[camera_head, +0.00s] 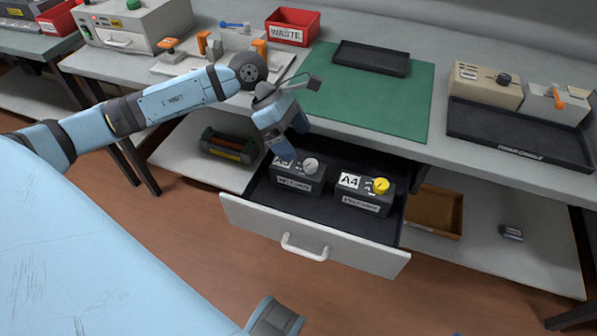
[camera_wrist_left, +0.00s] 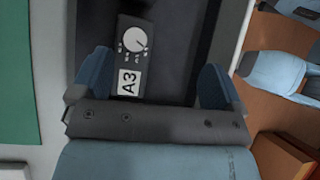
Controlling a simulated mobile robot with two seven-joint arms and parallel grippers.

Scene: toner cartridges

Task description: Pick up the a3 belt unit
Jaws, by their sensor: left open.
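The A3 belt unit (camera_head: 299,183) is a dark box with a grey-white knob and a white label. It sits in the open drawer, left of the A4 unit (camera_head: 359,197), which has a yellow knob. My left gripper (camera_head: 291,141) is open above the drawer's back left part, close to the A3 unit, and covers part of its label. In the left wrist view the A3 unit (camera_wrist_left: 132,62) shows between the two spread fingers, nearer the left finger. No grip on it shows. My right gripper cannot be made out.
The open drawer (camera_head: 310,240) has a bar handle in front. Above it, the worktop bears a green mat (camera_head: 385,104), a black tray (camera_head: 371,58) and a red waste bin (camera_head: 292,27). A brown tray (camera_head: 433,211) lies on the shelf right of the drawer.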

